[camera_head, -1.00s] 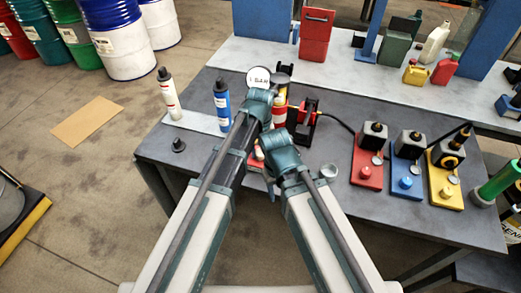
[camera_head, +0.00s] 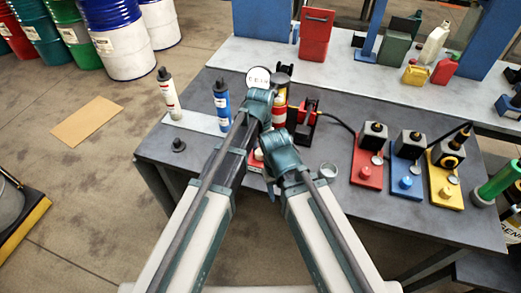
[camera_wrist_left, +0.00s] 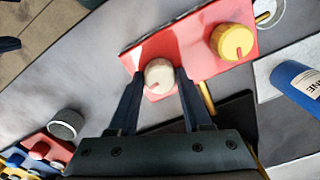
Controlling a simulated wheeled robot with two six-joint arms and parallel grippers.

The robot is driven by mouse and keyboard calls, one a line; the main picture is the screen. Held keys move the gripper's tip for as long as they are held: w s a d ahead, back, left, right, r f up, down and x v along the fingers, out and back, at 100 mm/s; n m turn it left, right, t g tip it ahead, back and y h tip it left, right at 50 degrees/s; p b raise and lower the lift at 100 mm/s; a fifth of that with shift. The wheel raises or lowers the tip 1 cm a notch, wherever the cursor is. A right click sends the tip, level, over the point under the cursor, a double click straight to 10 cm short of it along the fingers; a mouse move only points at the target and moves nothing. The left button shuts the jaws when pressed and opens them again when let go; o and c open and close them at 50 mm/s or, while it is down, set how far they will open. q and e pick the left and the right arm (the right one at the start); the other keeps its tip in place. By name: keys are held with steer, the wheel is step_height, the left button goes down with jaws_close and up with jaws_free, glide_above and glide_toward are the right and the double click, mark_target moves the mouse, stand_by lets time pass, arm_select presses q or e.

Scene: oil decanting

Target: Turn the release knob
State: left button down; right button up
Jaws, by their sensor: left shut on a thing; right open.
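A red panel (camera_wrist_left: 190,45) on the table carries a cream knob (camera_wrist_left: 158,72) and a yellow knob (camera_wrist_left: 232,41). My left gripper (camera_wrist_left: 160,82) has its two fingers on either side of the cream knob and is shut on it. The knob's dark mark points down and slightly left in the left wrist view. In the head view the red panel (camera_head: 255,166) shows only in part between my arms, and the left fingers are hidden. My right gripper (camera_head: 271,188) is open close to the panel, near the table's front edge, largely hidden by its wrist.
A blue bottle (camera_head: 221,101) and a white bottle (camera_head: 168,94) stand to the left. A metal cup (camera_head: 328,171) is right of my right wrist. Red (camera_head: 367,163), blue (camera_head: 406,175) and yellow (camera_head: 444,183) bases stand further right. A round gauge (camera_head: 258,77) is behind.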

mark_target(260, 151)
arm_select(q)
steer(key=shift+m, duration=1)
steer(key=shift+c, duration=1.7)
jaws_free()
step_height(260, 151, up, 14)
steer(key=p, duration=1.4)
steer(key=shift+f, duration=0.1)
